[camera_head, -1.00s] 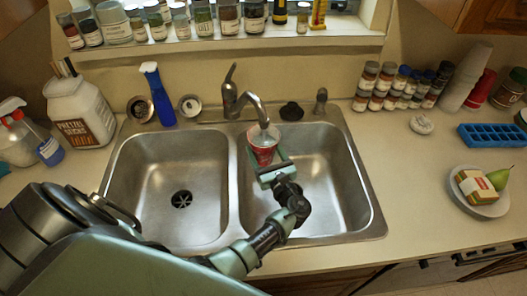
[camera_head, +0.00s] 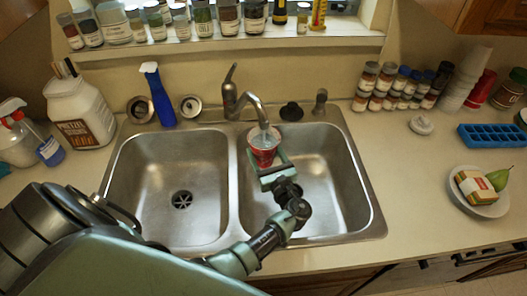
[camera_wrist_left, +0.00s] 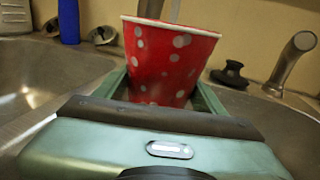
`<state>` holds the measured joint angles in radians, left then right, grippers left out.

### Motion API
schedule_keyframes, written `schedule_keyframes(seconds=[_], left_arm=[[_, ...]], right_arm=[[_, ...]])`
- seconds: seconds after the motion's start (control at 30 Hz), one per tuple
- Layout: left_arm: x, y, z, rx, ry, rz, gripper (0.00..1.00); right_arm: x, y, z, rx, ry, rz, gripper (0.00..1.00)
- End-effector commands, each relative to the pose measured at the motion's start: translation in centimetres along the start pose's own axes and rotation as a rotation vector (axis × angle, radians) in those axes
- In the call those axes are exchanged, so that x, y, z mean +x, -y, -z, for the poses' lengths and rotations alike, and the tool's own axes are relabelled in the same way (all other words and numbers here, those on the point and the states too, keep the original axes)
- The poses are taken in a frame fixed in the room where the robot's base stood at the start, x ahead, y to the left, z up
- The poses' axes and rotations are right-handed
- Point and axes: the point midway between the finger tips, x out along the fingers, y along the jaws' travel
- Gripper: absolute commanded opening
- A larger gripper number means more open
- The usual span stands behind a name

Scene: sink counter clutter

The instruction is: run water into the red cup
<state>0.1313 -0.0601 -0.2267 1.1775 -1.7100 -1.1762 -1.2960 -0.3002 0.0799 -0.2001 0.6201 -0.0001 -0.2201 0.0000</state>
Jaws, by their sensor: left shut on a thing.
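The red cup (camera_head: 263,155) with white dots is upright over the right basin, right under the tip of the faucet (camera_head: 252,106). A pale stream seems to come from the spout into the cup. My left gripper (camera_head: 277,165) is shut on the cup, with a finger on each side. In the left wrist view the cup (camera_wrist_left: 168,62) fills the space between the fingers, and a thin stream shows above its rim. The water level inside is hard to make out. The faucet lever (camera_head: 230,75) points up. My right gripper is not in view.
The double sink has an empty left basin (camera_head: 160,190) and a divider (camera_head: 233,190). A plate (camera_head: 484,203) with a sandwich and pear lies right.

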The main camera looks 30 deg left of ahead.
Motion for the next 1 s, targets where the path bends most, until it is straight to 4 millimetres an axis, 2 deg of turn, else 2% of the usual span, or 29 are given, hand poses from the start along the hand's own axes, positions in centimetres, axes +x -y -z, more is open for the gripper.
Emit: schedule_keyframes(seconds=[0.53, 0.67, 1.0], left_arm=[[-6.6, -1.5, 0.3, 0.006, -0.007, 0.004, 0.33], [-7.2, -1.7, 0.5, 0.008, -0.008, 0.003, 0.33], [-7.2, -1.7, 0.6, 0.008, -0.008, 0.004, 0.33]], right_arm=[[-1.9, -0.2, 0.1, -0.001, 0.000, -0.002, 0.36], [-1.9, -0.2, 0.1, -0.001, 0.000, -0.002, 0.36], [-1.8, -0.1, 0.1, 0.000, 0.000, -0.001, 0.36]])
